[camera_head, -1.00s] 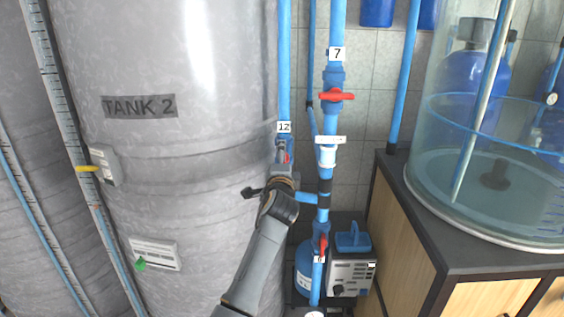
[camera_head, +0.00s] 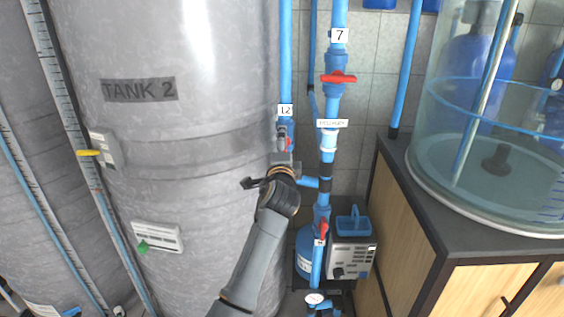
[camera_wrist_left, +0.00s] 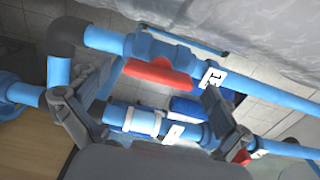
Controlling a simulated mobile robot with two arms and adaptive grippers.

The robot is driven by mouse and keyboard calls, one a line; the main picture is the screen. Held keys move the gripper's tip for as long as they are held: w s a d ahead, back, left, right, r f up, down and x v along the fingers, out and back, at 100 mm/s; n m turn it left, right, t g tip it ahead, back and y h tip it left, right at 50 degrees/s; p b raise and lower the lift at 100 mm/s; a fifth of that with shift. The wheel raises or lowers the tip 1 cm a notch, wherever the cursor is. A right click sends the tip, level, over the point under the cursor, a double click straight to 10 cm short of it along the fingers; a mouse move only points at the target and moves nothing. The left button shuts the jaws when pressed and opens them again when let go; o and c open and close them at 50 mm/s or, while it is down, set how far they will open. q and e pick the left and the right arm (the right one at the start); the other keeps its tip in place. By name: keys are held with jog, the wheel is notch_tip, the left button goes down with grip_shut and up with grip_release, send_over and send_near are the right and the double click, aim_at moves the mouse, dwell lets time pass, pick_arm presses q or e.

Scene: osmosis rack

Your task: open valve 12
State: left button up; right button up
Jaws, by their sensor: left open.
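Valve 12 (camera_head: 284,140) sits on a vertical blue pipe beside the grey tank, under a white label 12 (camera_head: 286,110). Its small red handle is partly hidden by my gripper in the head view. My left gripper (camera_head: 284,160) is at the valve, its arm rising from below. In the left wrist view the red handle (camera_wrist_left: 158,78) lies between the spread fingers of my left gripper (camera_wrist_left: 156,88), roughly along its pipe. The fingers are open and apart from the handle; exact depth is hard to tell. My right gripper is not in view.
A parallel blue pipe close on the right carries valve 7 (camera_head: 338,78) with a red handle, and another red-handled valve (camera_head: 322,229) lower down. The tank 2 wall (camera_head: 190,200) is close on the left. A pump unit (camera_head: 351,256) and a wooden cabinet (camera_head: 410,215) stand at right.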

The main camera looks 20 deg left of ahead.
pick_arm(q)
jog(key=v, duration=0.9)
jog(key=shift+s, duration=0.2)
notch_tip(320, 180, down, 26)
jog(key=s+d+n+g+h, duration=0.1)
jog(key=d+g+h, duration=0.2)
jog(key=g, duration=0.1)
jog(key=s+f+n+g+h, duration=0.15)
jog(key=s+f, duration=0.25)
jog(key=f, duration=0.4)
jog(key=s+f+g, duration=0.2)
jog(key=s+f, duration=0.3)
jog(key=f, duration=0.2)
jog(key=s+f+n+g, duration=0.1)
jog(key=s+f, duration=0.3)
jog(key=f, duration=0.4)
jog(key=s+a+f+n+g, duration=0.2)
jog(key=s+f, duration=0.5)
jog(key=s, duration=0.8)
jog(key=s+a+f+n+g, duration=0.2)
jog(key=s+f, duration=0.6)
jog(key=s, duration=0.6)
jog(key=s+a+f+n+g, duration=0.2)
jog(key=s+f+n+g, duration=0.2)
jog(key=s+f, duration=0.4)
jog(key=s, duration=0.7)
jog(key=shift+s+a+n, duration=0.25)
jog(key=shift+s+n, duration=0.1)
jog(key=shift+s, duration=0.05)
